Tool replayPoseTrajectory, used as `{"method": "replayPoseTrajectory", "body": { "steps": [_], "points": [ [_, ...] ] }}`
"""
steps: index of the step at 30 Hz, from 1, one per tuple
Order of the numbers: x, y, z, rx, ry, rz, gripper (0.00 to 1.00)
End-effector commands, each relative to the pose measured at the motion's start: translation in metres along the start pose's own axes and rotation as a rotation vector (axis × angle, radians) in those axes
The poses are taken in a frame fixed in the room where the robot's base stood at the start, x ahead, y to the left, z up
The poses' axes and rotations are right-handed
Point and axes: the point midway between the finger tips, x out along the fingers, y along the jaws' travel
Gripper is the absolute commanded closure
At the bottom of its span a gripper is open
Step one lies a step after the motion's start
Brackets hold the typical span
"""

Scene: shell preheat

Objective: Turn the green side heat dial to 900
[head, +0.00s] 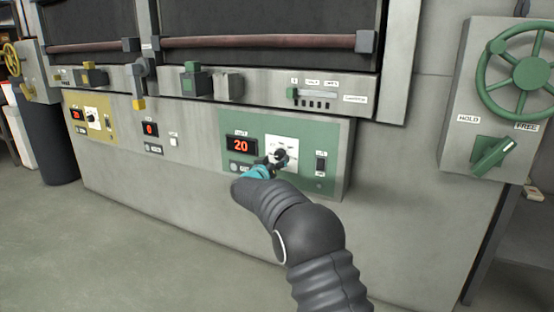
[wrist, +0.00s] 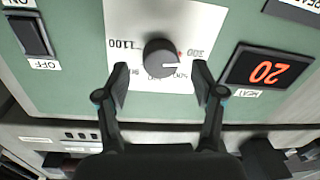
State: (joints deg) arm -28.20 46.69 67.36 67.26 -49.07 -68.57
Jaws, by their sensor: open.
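The green side heat dial is a round black knob (head: 281,156) on a white scale plate in the green panel (head: 222,130). In the wrist view, which is upside down, the knob (wrist: 160,57) has a white pointer line toward the picture's right. The scale reads 300 at right and 1100 at left; other marks are partly hidden. My gripper (head: 272,162) is in front of the dial in the head view. In the wrist view my gripper (wrist: 161,84) is open, with one finger on each side of the knob and visible gaps. The red display (head: 241,146) reads 20.
An ON/OFF rocker switch (head: 320,162) sits right of the dial. A slider ledge (head: 315,94) juts out above the panel. A yellow panel (head: 90,117) with another dial is at left. A green handwheel (head: 528,73) and lever (head: 492,153) are at right. The floor in front is clear.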

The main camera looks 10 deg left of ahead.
Motion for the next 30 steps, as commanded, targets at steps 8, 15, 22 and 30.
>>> {"method": "replayPoseTrajectory", "body": {
  "steps": [8,15,22,30],
  "points": [
    [0.018,0.0,0.0,0.0,0.001,-0.001,0.32],
    [0.019,0.0,0.0,-0.001,0.001,-0.001,0.32],
    [0.019,0.0,0.0,0.0,0.001,-0.001,0.8],
    [0.019,0.0,0.0,0.007,0.001,-0.001,0.92]
  ]
}}
